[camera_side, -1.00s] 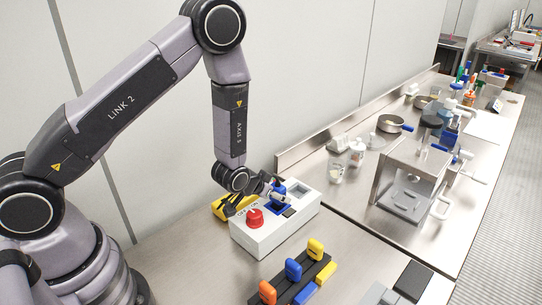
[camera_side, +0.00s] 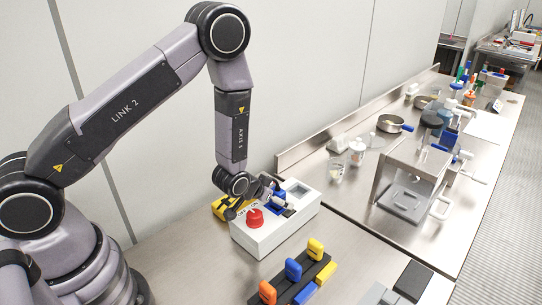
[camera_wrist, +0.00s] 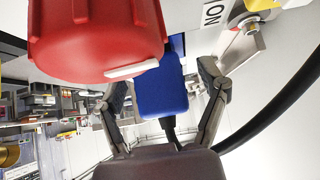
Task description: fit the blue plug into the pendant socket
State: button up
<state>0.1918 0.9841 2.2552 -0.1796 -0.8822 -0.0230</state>
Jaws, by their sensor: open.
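The white pendant box (camera_side: 262,240) stands on the bench with a red knob (camera_side: 254,218) on top and a blue-framed socket (camera_side: 276,209) behind the knob. The blue plug (camera_wrist: 162,92) shows in the wrist view, its far end against or very near the box, a dark cable at its near end. My gripper (camera_wrist: 162,84) is open, one finger on each side of the plug with gaps between. In the side view my gripper (camera_side: 268,186) is over the socket and hides much of the plug. How deep the plug sits cannot be told.
The red knob (camera_wrist: 95,38) is close beside the plug. A black rack with an orange (camera_side: 267,292), a blue (camera_side: 293,270) and a yellow piece (camera_side: 315,249) stands in front. A yellow object (camera_side: 222,207) is behind the box. A black cable (camera_wrist: 275,115) curves at right.

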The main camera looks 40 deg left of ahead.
jog(key=v, duration=0.7)
jog(key=shift+s+r, duration=0.2)
jog(key=shift+s, duration=0.05)
jog(key=s+a+r+g, duration=0.1)
jog(key=s+r, duration=0.2)
jog(key=r, duration=0.6)
jog(key=s+a+r, duration=0.1)
jog(key=s+r, duration=0.1)
jog(key=r, duration=0.8)
jog(key=s+a+r, duration=0.1)
jog(key=s+r, duration=0.2)
jog(key=s, duration=0.3)
jog(key=s+a+r+g, duration=0.1)
jog(key=s+r, duration=0.2)
jog(key=s, duration=0.4)
jog(key=s+a+r+g, duration=0.1)
jog(key=s+a+r, duration=0.1)
jog(key=s, duration=0.4)
jog(key=shift+v, duration=0.8)
jog(key=shift+w+r, duration=0.1)
jog(key=shift+w, duration=0.1)
